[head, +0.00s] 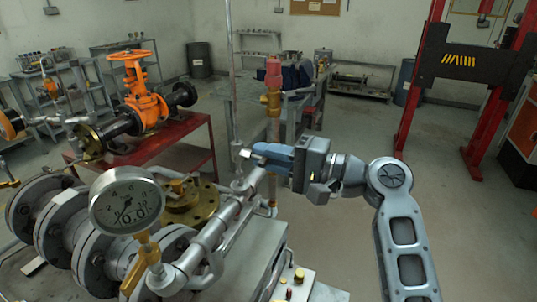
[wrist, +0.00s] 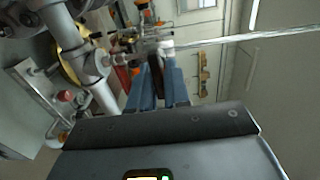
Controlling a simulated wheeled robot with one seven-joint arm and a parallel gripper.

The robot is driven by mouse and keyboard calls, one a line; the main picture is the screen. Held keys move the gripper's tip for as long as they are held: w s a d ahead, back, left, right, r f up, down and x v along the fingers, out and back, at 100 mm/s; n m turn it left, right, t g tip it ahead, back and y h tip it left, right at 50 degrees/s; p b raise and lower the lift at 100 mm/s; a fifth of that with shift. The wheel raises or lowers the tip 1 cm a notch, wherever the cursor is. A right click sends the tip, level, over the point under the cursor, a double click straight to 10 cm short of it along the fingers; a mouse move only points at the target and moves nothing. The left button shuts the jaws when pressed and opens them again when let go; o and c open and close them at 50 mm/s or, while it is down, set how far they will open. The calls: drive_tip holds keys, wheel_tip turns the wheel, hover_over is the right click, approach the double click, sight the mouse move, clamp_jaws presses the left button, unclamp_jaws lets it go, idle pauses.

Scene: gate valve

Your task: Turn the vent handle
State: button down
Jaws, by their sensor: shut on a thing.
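My gripper (head: 262,154) reaches in from the right at the top of the slanted silver pipe, with its blue fingers beside a small silver fitting (head: 241,168). In the wrist view my gripper (wrist: 160,72) has both blue fingers pointing away, shut on the vent handle. The fingers hide most of the handle; a pale end of the vent handle (wrist: 166,46) shows at their tips. How far the handle is turned cannot be told.
A round pressure gauge (head: 126,206) with a yellow handle (head: 134,270) below stands at the front left. An orange valve (head: 143,100) sits on a red table (head: 180,152) behind. A red-capped brass fitting (head: 272,80) rises behind my gripper. Floor is open at the right.

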idle(0.4)
drive_tip(key=c, duration=1.2)
unclamp_jaws()
drive_tip(key=shift+d, duration=0.1)
drive_tip(key=b+v, duration=0.2)
drive_tip(key=v, duration=0.5)
drive_tip(key=shift+s+d, duration=0.1)
drive_tip(key=shift+d, duration=0.2)
